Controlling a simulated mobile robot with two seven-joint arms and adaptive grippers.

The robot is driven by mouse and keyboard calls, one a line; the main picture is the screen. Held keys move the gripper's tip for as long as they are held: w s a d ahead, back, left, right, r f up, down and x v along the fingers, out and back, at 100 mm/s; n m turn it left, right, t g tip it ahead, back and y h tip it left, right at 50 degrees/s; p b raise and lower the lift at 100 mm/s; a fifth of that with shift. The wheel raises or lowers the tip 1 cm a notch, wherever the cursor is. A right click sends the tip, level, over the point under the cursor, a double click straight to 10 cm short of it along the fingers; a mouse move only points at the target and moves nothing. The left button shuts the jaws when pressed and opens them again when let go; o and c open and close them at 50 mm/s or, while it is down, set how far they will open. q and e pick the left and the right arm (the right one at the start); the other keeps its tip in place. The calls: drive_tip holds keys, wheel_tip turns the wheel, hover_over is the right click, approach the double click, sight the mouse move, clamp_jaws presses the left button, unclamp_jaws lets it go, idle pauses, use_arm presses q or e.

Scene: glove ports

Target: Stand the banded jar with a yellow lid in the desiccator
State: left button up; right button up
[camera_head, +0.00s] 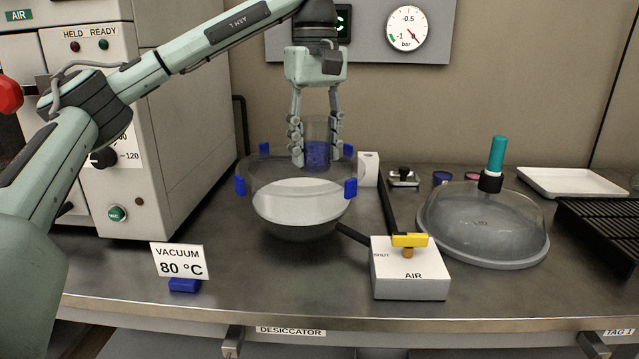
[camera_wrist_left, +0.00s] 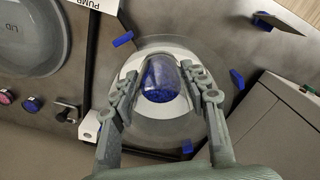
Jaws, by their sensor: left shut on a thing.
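My left gripper (camera_head: 317,145) is shut on a clear glass vessel with blue contents (camera_head: 318,157), held upright. No yellow lid or bands can be made out on it. The desiccator bowl (camera_head: 300,215) is clear, with blue clips on its rim and a white plate inside. The vessel is at the bowl's far side in the head view. In the left wrist view the vessel (camera_wrist_left: 160,82) lies between the fingers of my left gripper (camera_wrist_left: 162,75), over the white plate. I cannot tell whether its base touches the plate. My right gripper is not in view.
A clear domed lid (camera_head: 483,235) with a teal handle lies right of the bowl. An AIR valve box (camera_head: 410,275) with a yellow handle stands in front right. A VACUUM sign (camera_head: 180,262) is front left. A white tray (camera_head: 572,182) and black rack (camera_head: 605,225) are far right.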

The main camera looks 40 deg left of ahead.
use_arm(q)
drive_tip(key=w+a+f, duration=0.1)
drive_tip(key=w, duration=0.1)
drive_tip(key=w+a+f, duration=0.1)
drive_tip(key=w, duration=0.1)
drive_tip(key=w+a+f, duration=0.1)
drive_tip(key=w+f, duration=0.1)
drive_tip(key=shift+f, duration=0.1)
drive_tip(key=shift+w+a+f, duration=0.2)
drive_tip(key=shift+w, duration=0.1)
drive_tip(key=shift+w+f, duration=0.15)
drive_tip(key=shift+f, duration=1.95)
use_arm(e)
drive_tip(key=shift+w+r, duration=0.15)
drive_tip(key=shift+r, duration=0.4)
use_arm(q)
drive_tip(key=shift+f, duration=0.15)
drive_tip(key=o, duration=1.2)
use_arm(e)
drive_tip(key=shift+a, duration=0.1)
